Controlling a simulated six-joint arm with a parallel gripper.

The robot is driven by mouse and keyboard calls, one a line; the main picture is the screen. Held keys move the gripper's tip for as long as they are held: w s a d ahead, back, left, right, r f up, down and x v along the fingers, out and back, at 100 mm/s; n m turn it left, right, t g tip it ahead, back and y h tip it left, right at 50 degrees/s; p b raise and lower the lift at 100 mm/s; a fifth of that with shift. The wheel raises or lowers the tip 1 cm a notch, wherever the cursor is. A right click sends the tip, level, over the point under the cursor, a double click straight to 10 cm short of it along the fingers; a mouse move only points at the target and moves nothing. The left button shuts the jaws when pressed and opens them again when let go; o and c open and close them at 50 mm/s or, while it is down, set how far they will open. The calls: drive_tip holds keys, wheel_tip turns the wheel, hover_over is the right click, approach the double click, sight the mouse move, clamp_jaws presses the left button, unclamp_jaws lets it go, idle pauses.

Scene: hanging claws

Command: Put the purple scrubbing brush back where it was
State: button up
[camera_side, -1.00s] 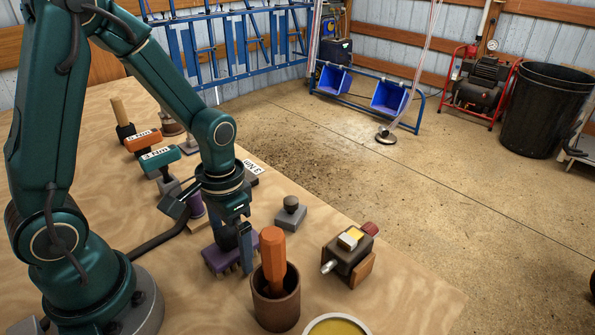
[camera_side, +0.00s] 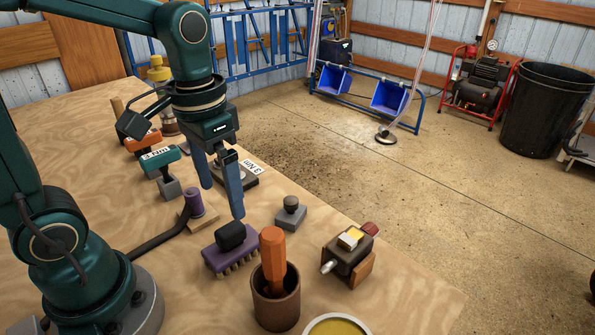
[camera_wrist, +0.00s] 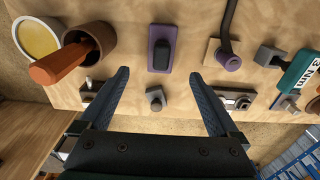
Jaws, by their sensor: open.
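The purple scrubbing brush (camera_side: 232,252) stands bristles down on the wooden bench, with a black grip on top. It is just behind and left of a brown cup in the side view, and it also shows upper centre in the wrist view (camera_wrist: 152,50). My gripper (camera_side: 225,195) is open and empty, raised above the bench and up from the brush. Its two blue fingers (camera_wrist: 165,85) are spread wide in the wrist view, with the brush beyond their tips. Nothing hides the brush.
The brown cup (camera_side: 264,301) holds an orange-handled tool (camera_side: 273,255) close beside the brush. A grey block with a knob (camera_side: 291,213), a small vise-like device (camera_side: 350,255), a purple-ended dark bar (camera_side: 195,203) and a yellow-filled dish (camera_side: 337,327) surround it. Bare bench lies to the left front.

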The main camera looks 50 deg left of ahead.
drive_tip(key=shift+s+d+r+t, duration=0.3)
drive_tip(key=shift+s+r+t, duration=0.1)
drive_tip(key=shift+s+t, duration=0.4)
drive_tip(key=shift+s+d+r+t, duration=0.35)
drive_tip(key=shift+s+t, duration=0.3)
drive_tip(key=shift+t, duration=0.3)
drive_tip(key=shift+s+d+r+t, duration=0.25)
drive_tip(key=shift+s+r+t, duration=0.15)
drive_tip(key=shift+s+t, duration=0.4)
